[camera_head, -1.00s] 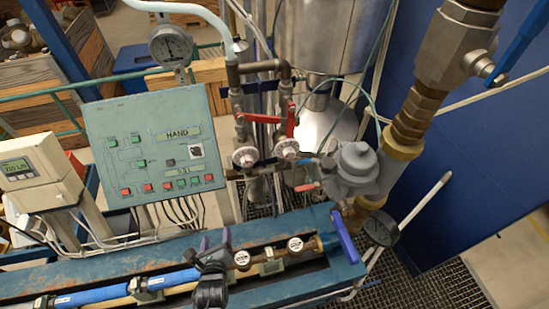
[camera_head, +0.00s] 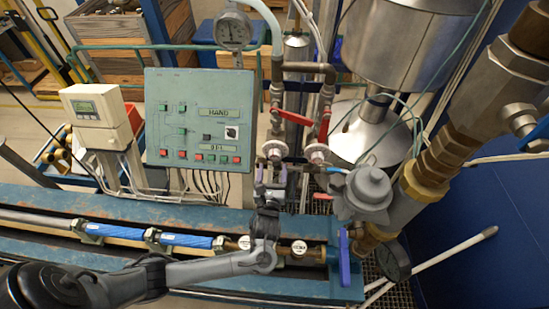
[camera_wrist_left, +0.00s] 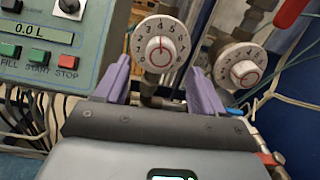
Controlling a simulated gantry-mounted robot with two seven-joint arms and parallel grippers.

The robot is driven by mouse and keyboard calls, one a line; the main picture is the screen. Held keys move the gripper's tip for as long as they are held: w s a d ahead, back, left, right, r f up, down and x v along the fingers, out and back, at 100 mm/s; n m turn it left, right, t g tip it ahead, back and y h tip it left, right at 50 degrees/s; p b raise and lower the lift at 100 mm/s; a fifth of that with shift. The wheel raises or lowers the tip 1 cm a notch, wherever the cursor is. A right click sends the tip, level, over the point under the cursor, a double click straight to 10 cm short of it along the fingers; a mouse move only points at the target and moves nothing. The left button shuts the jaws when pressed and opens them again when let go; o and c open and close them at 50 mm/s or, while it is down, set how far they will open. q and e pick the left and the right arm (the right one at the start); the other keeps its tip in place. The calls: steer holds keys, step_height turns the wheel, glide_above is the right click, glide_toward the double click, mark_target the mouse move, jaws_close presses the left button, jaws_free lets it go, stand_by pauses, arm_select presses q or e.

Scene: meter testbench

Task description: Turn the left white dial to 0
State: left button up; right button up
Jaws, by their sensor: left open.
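The left white dial (camera_head: 273,149) is mounted on the pipework just right of the control panel. In the left wrist view the left dial (camera_wrist_left: 160,43) faces me, with black numbers around a central knob that bears a red mark; I cannot read its exact setting. My left gripper (camera_head: 270,175) is just below and in front of it. In the wrist view my left gripper (camera_wrist_left: 160,70) is open, its purple fingers at either side of the dial's lower part, with nothing held. The right white dial (camera_head: 316,153) is beside it, also in the wrist view (camera_wrist_left: 240,66). My right gripper is not in view.
The green control panel (camera_head: 200,118) stands left of the dials. Red valve handles (camera_head: 291,116) are above them, and a grey meter body (camera_head: 367,190) is at the right. The blue bench trough (camera_head: 180,206) with pipes runs below. A round gauge (camera_head: 233,29) is above the panel.

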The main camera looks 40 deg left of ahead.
mark_target(275, 158)
arm_select(q)
steer(key=shift+p+x, duration=0.3)
steer(key=shift+x, duration=2.35)
steer(key=shift+w, duration=0.1)
steer(key=c, duration=1.1)
